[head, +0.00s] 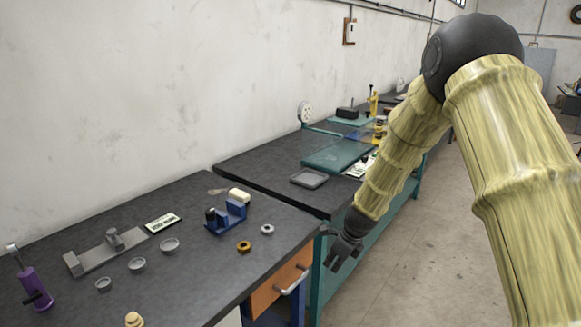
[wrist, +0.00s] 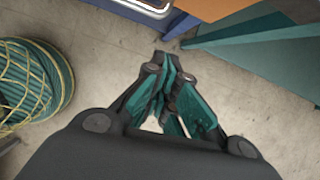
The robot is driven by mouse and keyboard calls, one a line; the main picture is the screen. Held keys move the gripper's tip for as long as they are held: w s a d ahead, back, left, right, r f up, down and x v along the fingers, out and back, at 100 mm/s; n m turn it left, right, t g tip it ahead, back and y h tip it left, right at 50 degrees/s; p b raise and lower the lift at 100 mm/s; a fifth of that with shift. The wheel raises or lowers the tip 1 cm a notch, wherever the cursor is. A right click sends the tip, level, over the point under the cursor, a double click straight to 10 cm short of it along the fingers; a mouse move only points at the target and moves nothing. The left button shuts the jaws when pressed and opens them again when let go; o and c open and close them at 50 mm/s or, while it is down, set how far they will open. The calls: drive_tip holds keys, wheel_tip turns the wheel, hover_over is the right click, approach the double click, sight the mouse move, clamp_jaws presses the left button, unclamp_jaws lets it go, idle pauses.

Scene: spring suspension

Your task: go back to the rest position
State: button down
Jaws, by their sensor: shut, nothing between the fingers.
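My gripper (head: 343,250) hangs beside the right edge of the near workbench (head: 200,290) in the head view, below the level of its top. It points down toward the floor. In the wrist view my gripper (wrist: 172,75) has its fingers together with nothing between them. Below it is bare concrete floor.
A blue fixture (head: 227,217), a brass ring (head: 243,247) and several small metal cups (head: 137,265) stand on the near bench. A second bench (head: 265,160) with a green plate stands behind. A teal woven basket (wrist: 35,85) is on the floor. Floor on the right is clear.

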drive_tip(key=s+d+f+n+g+h, duration=0.1)
drive_tip(key=s+d+f+n, duration=0.1)
drive_tip(key=s+f+n, duration=0.4)
drive_tip(key=s+d+f+n+h, duration=0.1)
drive_tip(key=s+d+f+n, duration=0.1)
drive_tip(key=s+f, duration=0.75)
drive_tip(key=s+d+f+n+g+h, duration=0.1)
drive_tip(key=s+d+f+n, duration=0.25)
drive_tip(key=s+f, duration=0.45)
drive_tip(key=s+a+f+n, duration=0.1)
drive_tip(key=s+n, duration=1.2)
drive_tip(key=s, duration=1.2)
drive_tip(key=shift+s+a+f+g, duration=0.15)
drive_tip(key=shift+s+f+g, duration=0.05)
drive_tip(key=shift+f+g, duration=0.1)
